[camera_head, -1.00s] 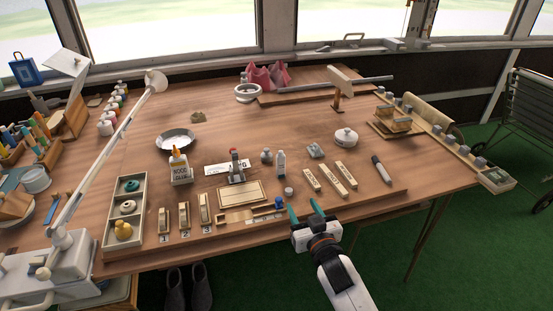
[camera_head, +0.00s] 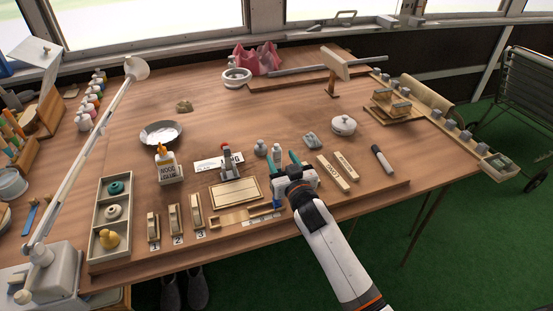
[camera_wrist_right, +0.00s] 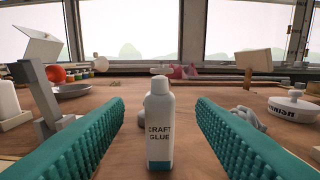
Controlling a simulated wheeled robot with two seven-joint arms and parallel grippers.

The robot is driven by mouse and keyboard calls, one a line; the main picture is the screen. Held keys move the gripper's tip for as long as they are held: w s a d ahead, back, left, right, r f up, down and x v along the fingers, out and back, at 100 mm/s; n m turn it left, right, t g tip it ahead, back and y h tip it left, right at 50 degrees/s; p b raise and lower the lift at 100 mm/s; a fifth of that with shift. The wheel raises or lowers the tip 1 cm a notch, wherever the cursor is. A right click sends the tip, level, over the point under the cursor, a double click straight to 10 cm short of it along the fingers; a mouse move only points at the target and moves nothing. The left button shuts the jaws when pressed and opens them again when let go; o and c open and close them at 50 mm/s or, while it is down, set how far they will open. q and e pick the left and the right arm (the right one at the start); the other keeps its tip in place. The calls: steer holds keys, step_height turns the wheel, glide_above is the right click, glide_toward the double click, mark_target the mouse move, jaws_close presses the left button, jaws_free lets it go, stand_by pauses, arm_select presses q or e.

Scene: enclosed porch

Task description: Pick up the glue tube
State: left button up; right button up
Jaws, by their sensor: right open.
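The craft glue (camera_wrist_right: 159,130), a small white bottle lettered CRAFT GLUE with a teal bottom band, stands upright on the wooden board. It also shows in the head view (camera_head: 277,149), just beyond my fingertips. My right gripper (camera_head: 286,161) is open and empty, low over the board. In the right wrist view, its teal ribbed fingers (camera_wrist_right: 159,112) lie to either side of the bottle, with a gap on both sides. A larger wood glue bottle (camera_head: 168,171) with an orange tip stands further left. My left gripper is not in view.
The table behind is largely clear.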

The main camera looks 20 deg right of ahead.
mark_target(278, 154)
steer(key=w, duration=0.4)
steer(key=shift+w+a+f, duration=0.1)
steer(key=shift+w+f, duration=0.05)
steer(key=shift+w, duration=0.2)
steer(key=c, duration=1.1)
